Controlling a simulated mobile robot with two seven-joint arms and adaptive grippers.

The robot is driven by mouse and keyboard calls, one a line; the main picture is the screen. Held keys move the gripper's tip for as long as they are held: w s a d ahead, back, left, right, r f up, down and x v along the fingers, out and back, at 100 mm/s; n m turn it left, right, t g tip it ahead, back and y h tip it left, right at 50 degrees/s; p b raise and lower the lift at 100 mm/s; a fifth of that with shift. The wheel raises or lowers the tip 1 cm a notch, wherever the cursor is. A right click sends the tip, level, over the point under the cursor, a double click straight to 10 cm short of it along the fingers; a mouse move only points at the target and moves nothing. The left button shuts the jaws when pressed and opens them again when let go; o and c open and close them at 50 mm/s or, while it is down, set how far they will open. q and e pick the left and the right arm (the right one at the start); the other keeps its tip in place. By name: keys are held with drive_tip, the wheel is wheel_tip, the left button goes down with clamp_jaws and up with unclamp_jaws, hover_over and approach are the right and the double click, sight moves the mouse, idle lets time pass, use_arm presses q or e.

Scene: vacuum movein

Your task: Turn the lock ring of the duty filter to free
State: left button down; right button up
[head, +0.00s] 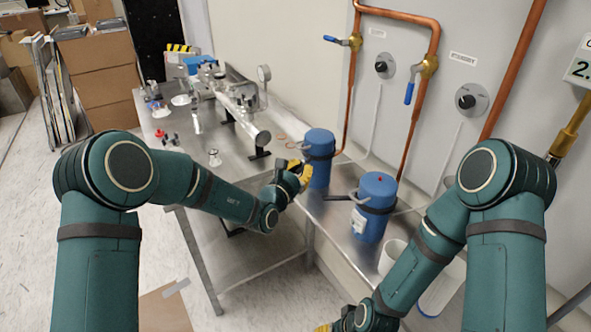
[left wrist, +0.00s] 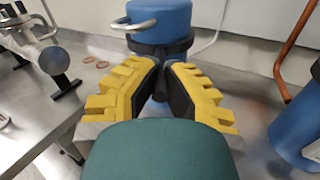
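Two blue canister filters with dark bands stand on the steel bench; the farther one (head: 321,143) is close to my left gripper, the nearer one (head: 374,187) is to its right. No readable label shows which is the duty filter. My left gripper (head: 299,171) is at the farther canister's left side. In the left wrist view its yellow fingers (left wrist: 160,80) converge just below that canister's dark lock ring (left wrist: 160,46). The pads look close together, but whether they grip a ring part is hidden. A silver handle (left wrist: 134,26) sticks out above. My right gripper (head: 325,328) barely shows at the bottom edge.
A white cup (head: 392,257) stands beside the nearer canister. A metal assembly (head: 240,105) and small glassware lie on the bench (head: 245,180). Copper pipes and blue-handled valves line the wall behind. Cardboard boxes (head: 100,65) stand at the far left.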

use_arm(q)
drive_tip(key=shift+d+r, duration=0.15)
idle(0.4)
drive_tip(key=c, duration=1)
unclamp_jaws()
drive_tip(key=shift+s, duration=0.1)
drive_tip(key=shift+s+a, duration=0.2)
drive_tip(key=shift+a, duration=0.05)
drive_tip(key=v, duration=1.1)
drive_tip(key=shift+s, duration=0.25)
